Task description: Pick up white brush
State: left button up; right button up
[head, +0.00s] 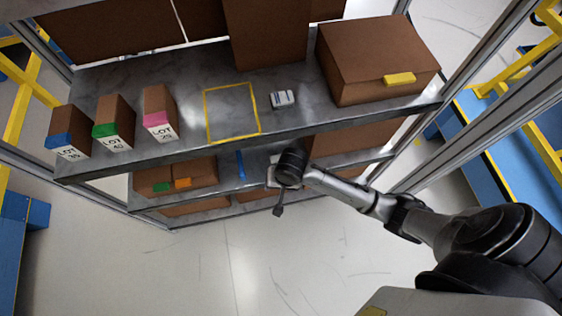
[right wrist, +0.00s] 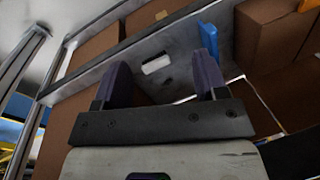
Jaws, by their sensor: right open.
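In the right wrist view, a small white oblong piece (right wrist: 157,64) shows on the grey shelf surface, between and beyond my fingers. It may be the white brush, but no bristles can be made out. My right gripper (right wrist: 162,78) is open, with its two dark fingers apart and nothing between them. In the head view, my right arm reaches in from the right to the front of the lower shelf. Its wrist hides part of that shelf, and a pale patch shows beside it. My left gripper is in neither view.
The upper shelf (head: 190,150) carries LOT boxes, a yellow outlined square, a small pale grey-white object (head: 283,98) and a large brown box (head: 375,62). A blue object (head: 240,163) stands on the lower shelf near my right wrist, among brown boxes. The floor in front is clear.

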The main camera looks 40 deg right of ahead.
jog(key=w+d+f+m+b, duration=0.2)
jog(key=w+f+m+b, duration=0.15)
jog(key=f+b, duration=0.2)
jog(key=w+d+f+m+b, duration=0.3)
jog(key=w+f+b, duration=0.15)
jog(key=f, duration=0.25)
jog(key=w+d+m+g+h+b, duration=0.1)
jog(key=w+d+m+g+b, duration=0.1)
jog(key=w+d+m+b, duration=0.55)
jog(key=shift+m, duration=0.7)
jog(key=f, duration=0.2)
jog(key=d+f+b, duration=0.1)
jog(key=f, duration=0.2)
jog(key=f+b, duration=0.1)
jog(key=f, duration=0.1)
jog(key=shift+w+d+f, duration=0.3)
jog(key=shift+d+f, duration=0.1)
jog(key=shift+s+f+b, duration=0.1)
jog(key=shift+f+b, duration=1.9)
jog(key=shift+f, duration=0.65)
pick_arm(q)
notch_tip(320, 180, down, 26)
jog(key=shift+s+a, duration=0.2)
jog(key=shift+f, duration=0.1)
